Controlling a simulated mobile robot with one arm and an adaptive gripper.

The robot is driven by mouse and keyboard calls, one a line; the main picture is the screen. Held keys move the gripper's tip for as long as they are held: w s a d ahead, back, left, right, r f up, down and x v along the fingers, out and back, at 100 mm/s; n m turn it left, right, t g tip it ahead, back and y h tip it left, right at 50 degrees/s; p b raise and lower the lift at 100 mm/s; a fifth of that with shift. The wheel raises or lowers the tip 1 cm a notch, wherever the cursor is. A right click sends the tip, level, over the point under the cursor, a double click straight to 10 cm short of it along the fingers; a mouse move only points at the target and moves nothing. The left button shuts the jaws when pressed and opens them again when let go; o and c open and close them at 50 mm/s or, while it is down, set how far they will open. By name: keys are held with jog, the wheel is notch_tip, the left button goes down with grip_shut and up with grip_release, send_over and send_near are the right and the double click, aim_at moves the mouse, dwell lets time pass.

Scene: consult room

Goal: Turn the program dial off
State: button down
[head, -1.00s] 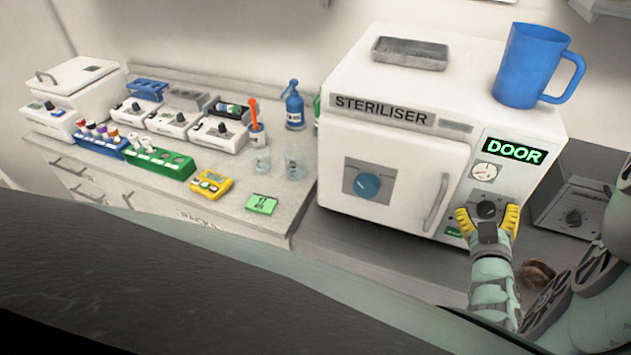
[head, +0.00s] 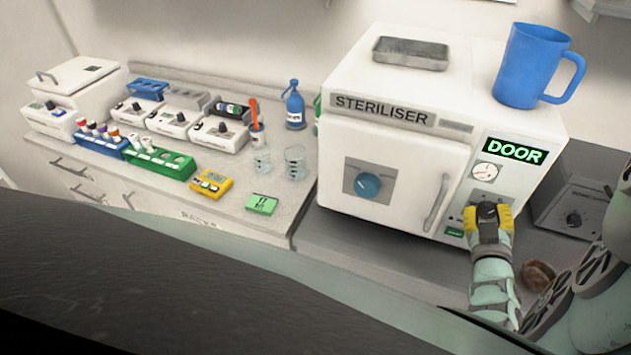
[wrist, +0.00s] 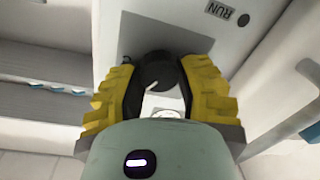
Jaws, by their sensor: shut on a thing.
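The white steriliser (head: 395,160) stands at the right in the head view, with a lit DOOR display (head: 514,151) on its panel. The black program dial (head: 487,211) is low on that panel, under a round gauge (head: 486,172). My gripper (head: 488,220) has its yellow fingers closed on the two sides of the dial. In the wrist view the dial (wrist: 157,72) sits between the fingers, with a pale pointer line on it. The fingers hide parts of the dial and its markings, so its setting cannot be read.
A blue jug (head: 524,65) and a metal tray (head: 410,53) stand on top. A grey box with a dial (head: 572,215) is close on the right.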

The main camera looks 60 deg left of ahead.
jog(key=shift+n+b, duration=0.35)
jog(key=shift+n, duration=0.05)
jog(key=n+b, duration=0.1)
jog(key=n, duration=0.1)
jog(key=n+b, duration=0.1)
jog(key=b, duration=0.1)
jog(key=shift+s+a+f+n, duration=0.1)
jog(key=shift+a+f+n, duration=0.05)
jog(key=shift+n, duration=0.25)
jog(key=n+b, duration=0.2)
jog(key=shift+n, duration=0.3)
jog(key=n+b, duration=0.3)
jog(key=n, duration=0.1)
jog(key=shift+a+h, duration=0.1)
jog(key=shift+h, duration=0.2)
jog(key=n+b, duration=0.4)
jog(key=n, duration=0.2)
jog(key=shift+h, duration=0.3)
jog(key=n, duration=0.3)
jog(key=shift+b, duration=0.35)
jog(key=shift+n+h, duration=0.3)
jog(key=shift+n, duration=1.1)
jog(key=shift+d, duration=0.2)
